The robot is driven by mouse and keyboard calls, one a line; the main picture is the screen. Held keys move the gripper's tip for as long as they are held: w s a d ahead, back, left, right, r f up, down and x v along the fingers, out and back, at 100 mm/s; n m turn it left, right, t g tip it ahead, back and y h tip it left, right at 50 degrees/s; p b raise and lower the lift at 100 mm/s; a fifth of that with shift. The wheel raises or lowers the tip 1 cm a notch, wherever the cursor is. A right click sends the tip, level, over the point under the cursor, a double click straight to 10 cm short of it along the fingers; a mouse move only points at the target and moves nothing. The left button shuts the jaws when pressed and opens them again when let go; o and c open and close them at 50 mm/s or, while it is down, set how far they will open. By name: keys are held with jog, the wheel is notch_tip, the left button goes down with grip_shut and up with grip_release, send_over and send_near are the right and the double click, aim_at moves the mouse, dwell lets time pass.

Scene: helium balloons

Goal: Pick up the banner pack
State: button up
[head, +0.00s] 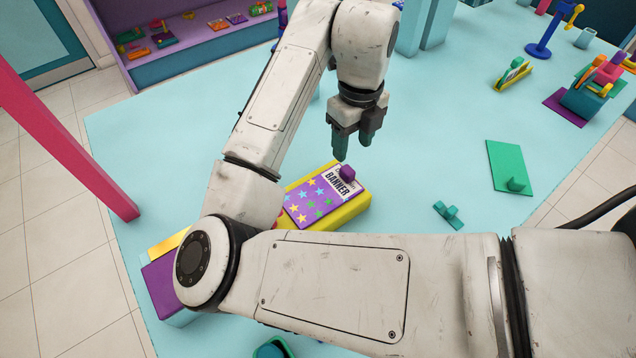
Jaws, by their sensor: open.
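The banner pack (317,200) is a purple card with coloured stars and a white strip reading "BANNER". A purple knob (347,173) stands at its upper right end. The pack lies on a yellow block or tray (349,210) on the light blue table. My gripper (353,144) is open and empty, with its fingers pointing down. In the picture it is just above the knob end of the pack; its exact height is hard to tell. My own arm hides the left and lower parts of the yellow piece.
A green plate (511,166) and a small teal piece (447,214) lie to the right on the table. A blue stand (541,48) and a teal holder (586,97) are at the upper right. A pink post (70,140) rises at the left. The table between is clear.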

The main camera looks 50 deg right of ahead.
aim_at(350, 171)
notch_tip(350, 171, down, 3)
jog(key=shift+f, duration=0.2)
jog(key=shift+s+a+f+p, duration=0.1)
jog(key=shift+f+p, duration=0.35)
jog(key=shift+f, duration=0.95)
jog(key=shift+s+f+p, duration=0.1)
jog(key=shift+f+p, duration=0.3)
jog(key=shift+f, duration=0.95)
grip_shut()
